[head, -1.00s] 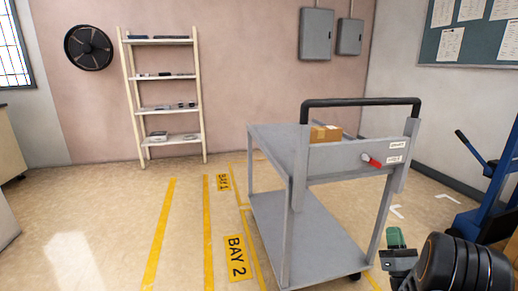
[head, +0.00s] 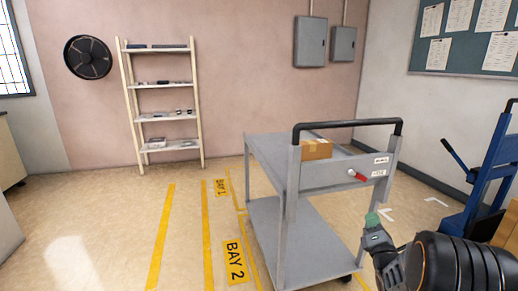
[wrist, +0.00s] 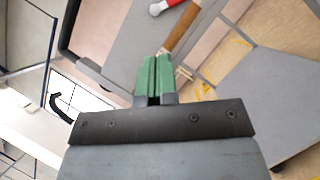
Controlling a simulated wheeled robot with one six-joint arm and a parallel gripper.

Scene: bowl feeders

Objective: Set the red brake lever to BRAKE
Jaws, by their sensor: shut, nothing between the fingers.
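The red brake lever (head: 360,177) is on the end panel of the grey cart (head: 322,177). It points right and slightly down from a pale round pivot, beside two small white labels whose text is too small to read. In the wrist view the red lever (wrist: 175,3) and its pale pivot are at the top edge, partly cut off. My gripper (head: 373,219) is below and slightly right of the lever in the head view, apart from it. Its green fingers (wrist: 154,62) are shut together with nothing between them.
A cardboard box (head: 316,149) sits on the cart's top shelf, behind the panel. A black push handle (head: 348,124) arches over that end. A blue hand truck (head: 485,170) stands at the right. Floor left of the cart is clear, with yellow bay lines (head: 208,235).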

